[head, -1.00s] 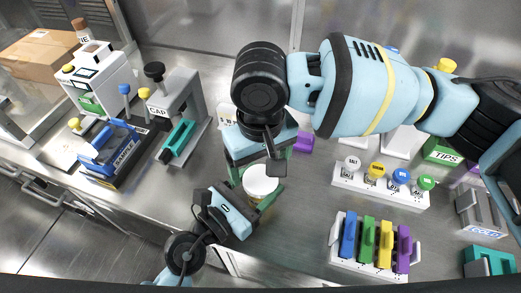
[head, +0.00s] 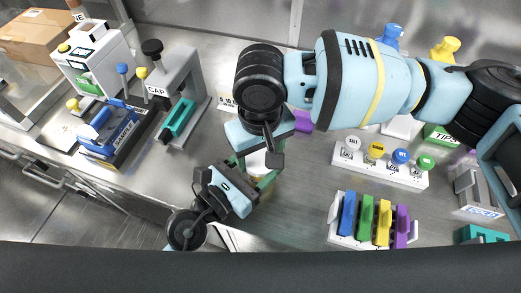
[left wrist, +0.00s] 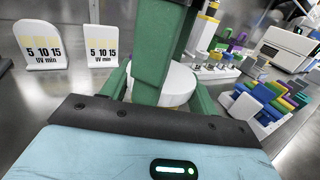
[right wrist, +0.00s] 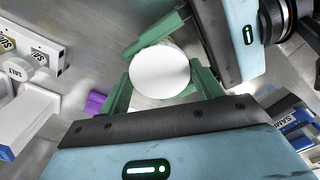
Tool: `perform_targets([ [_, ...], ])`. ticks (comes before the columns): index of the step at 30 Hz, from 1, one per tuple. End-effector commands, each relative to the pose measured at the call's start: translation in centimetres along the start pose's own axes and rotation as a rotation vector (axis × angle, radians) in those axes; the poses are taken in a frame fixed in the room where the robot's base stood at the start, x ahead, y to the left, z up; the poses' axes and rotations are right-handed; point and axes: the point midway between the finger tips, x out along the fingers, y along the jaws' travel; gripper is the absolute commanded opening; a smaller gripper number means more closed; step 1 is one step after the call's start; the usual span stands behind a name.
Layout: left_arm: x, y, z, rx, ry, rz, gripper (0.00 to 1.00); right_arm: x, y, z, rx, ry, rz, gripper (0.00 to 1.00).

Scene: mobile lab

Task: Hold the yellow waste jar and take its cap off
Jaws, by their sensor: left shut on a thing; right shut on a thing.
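The jar's round white cap (head: 256,164) shows partly between my grippers in the head view. It is a plain white disc in the right wrist view (right wrist: 160,72) and also shows in the left wrist view (left wrist: 172,84). The jar's yellow body is mostly hidden by the grippers. My left gripper (head: 252,184) comes from the lower left and is shut on the jar, its green fingers on either side. My right gripper (head: 258,160) comes from above and is shut on the cap, its fingers at the cap's edges. The two grippers are very close together.
A rack of blue, green, yellow and purple pieces (head: 336,238) and a row of capped jars (head: 345,168) stand right. The CAP stand (head: 186,78) and blue SAMPLE rack (head: 125,140) stand left. A purple block (head: 303,121) lies behind. Bare bench lies between grippers and rack.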

Motion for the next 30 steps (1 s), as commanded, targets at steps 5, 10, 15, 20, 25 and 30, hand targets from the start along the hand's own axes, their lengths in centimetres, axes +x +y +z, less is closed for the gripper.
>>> perform_targets([
  [5,-0.01,0.01,-0.02,0.0,0.001,0.0,0.0,-0.01,0.01,0.01,-0.039,-0.001,0.0,0.38],
  [10,-0.02,0.01,-0.04,0.0,0.001,0.0,0.0,0.01,-0.01,0.04,-0.245,-0.001,-0.001,0.38],
  [15,-0.02,0.01,-0.04,0.0,0.001,-0.001,0.0,-0.07,0.02,0.02,-0.341,0.0,0.001,0.37],
  [20,-0.01,0.01,-0.05,0.0,0.001,0.0,0.0,-0.07,0.03,0.0,-0.338,0.0,0.001,0.37],
  [25,-0.01,0.02,-0.06,0.001,0.001,0.001,0.0,-0.08,0.03,-0.03,-0.335,0.001,0.001,0.37],
  [30,-0.01,0.03,-0.06,0.001,0.001,0.001,0.0,-0.09,0.03,-0.04,-0.334,0.001,0.001,0.37],
])
